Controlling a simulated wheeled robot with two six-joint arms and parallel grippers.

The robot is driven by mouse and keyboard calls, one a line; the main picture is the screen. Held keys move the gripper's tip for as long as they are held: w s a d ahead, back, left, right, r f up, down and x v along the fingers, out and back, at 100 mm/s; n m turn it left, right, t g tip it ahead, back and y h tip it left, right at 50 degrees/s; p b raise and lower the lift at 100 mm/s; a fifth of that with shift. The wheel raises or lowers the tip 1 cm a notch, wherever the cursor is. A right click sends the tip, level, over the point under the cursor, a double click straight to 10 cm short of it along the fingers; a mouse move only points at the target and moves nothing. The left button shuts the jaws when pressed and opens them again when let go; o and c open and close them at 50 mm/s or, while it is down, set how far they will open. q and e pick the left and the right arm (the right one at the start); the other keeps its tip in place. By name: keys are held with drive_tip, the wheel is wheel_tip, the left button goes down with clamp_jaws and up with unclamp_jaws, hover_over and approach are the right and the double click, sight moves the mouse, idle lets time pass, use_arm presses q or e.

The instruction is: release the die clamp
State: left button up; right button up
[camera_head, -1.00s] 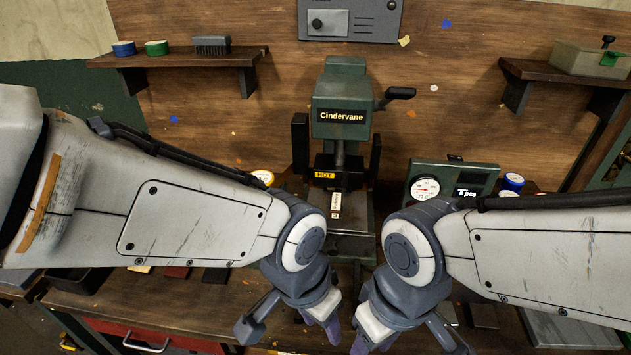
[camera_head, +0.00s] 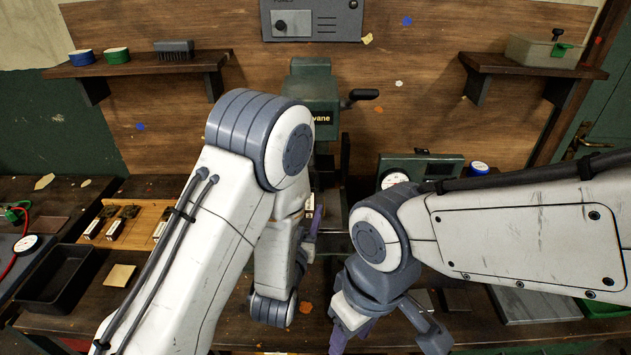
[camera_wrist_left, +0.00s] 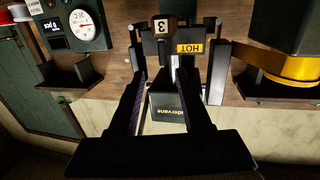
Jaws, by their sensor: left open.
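The green press (camera_head: 315,90), with part of its name plate showing, stands at the back centre behind my left arm. It also shows upside down in the left wrist view (camera_wrist_left: 168,103), with a yellow HOT label (camera_wrist_left: 190,48). A brown knob-like piece marked 3 (camera_wrist_left: 165,27) is beyond my left fingertips. I cannot pick out the die clamp for certain. My left gripper (camera_wrist_left: 163,78) is open and empty, its fingers pointing toward the press. In the head view the left arm hides the press's lower part.
A gauge box (camera_head: 425,168) stands right of the press. A black lever (camera_head: 362,95) juts from the press's right side. A black tray (camera_head: 62,278) and a wooden rack (camera_head: 125,225) lie at the left. Shelves (camera_head: 150,65) flank the press above.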

sight(316, 179)
use_arm(q)
drive_tip(key=shift+t, duration=0.3)
drive_tip(key=x, duration=0.3)
drive_tip(key=b+x, duration=0.1)
drive_tip(key=x, duration=0.5)
drive_tip(key=shift+w+a+r, duration=0.15)
drive_tip(key=shift+w+r, duration=0.15)
drive_tip(key=shift+r, duration=0.05)
drive_tip(key=shift+w+f, duration=0.1)
drive_tip(key=shift+w, duration=0.3)
clamp_jaws()
